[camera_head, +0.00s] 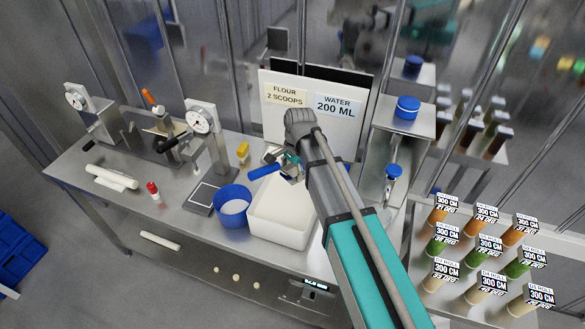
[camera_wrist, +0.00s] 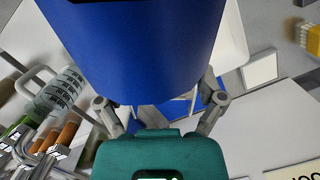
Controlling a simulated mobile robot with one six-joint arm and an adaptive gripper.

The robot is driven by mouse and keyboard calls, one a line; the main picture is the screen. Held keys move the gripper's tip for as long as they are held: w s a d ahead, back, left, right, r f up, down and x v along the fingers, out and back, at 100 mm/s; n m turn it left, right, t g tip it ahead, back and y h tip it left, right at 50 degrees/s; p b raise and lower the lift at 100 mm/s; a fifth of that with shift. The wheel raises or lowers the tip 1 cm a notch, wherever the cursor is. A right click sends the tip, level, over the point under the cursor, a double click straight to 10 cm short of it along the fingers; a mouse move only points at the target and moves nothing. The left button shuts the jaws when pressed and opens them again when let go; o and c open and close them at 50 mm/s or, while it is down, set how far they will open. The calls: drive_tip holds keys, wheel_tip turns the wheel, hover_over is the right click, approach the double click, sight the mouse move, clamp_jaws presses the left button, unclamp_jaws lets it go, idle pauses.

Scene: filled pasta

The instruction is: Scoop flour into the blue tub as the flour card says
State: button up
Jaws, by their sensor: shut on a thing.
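The flour card (camera_head: 281,94) on the back board reads "FLOUR 2 SCOOPS". The blue tub (camera_head: 232,219) stands on the steel bench with pale material inside. To its right is a white bin (camera_head: 278,233), its inside partly hidden by my arm. My gripper (camera_head: 290,168) is above the bin's back part, shut on a blue scoop (camera_head: 264,172) that extends to the left. In the wrist view a large blue body (camera_wrist: 140,45) fills the top, between and beyond my fingers (camera_wrist: 160,108). The scoop's contents cannot be seen.
A water card (camera_head: 336,103) reads "200 ML". Left of the tub are a scale plate (camera_head: 203,195), a yellow item (camera_head: 243,151), a red-capped bottle (camera_head: 153,190) and dial-gauge presses (camera_head: 200,122). A steel stand with a blue-lidded jar (camera_head: 407,107) is at the right.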

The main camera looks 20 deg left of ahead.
drive_tip(key=shift+f, duration=0.15)
wheel_tip(320, 180, down, 15)
drive_tip(key=b, duration=1.5)
idle(0.5)
drive_tip(key=shift+r, duration=0.25)
idle(0.9)
drive_tip(key=shift+r+p, duration=6.4)
drive_tip(key=shift+p, duration=0.1)
drive_tip(key=s+a+f+m+b, duration=0.2)
drive_tip(key=s+a+m, duration=0.1)
drive_tip(key=a, duration=0.8)
drive_tip(key=s+a+f+m+t+h+b, duration=0.1)
drive_tip(key=s+a, duration=0.4)
drive_tip(key=a, duration=0.7)
drive_tip(key=shift+f+m+b, duration=0.35)
drive_tip(key=shift+f+m, duration=0.1)
drive_tip(key=shift+m, duration=0.45)
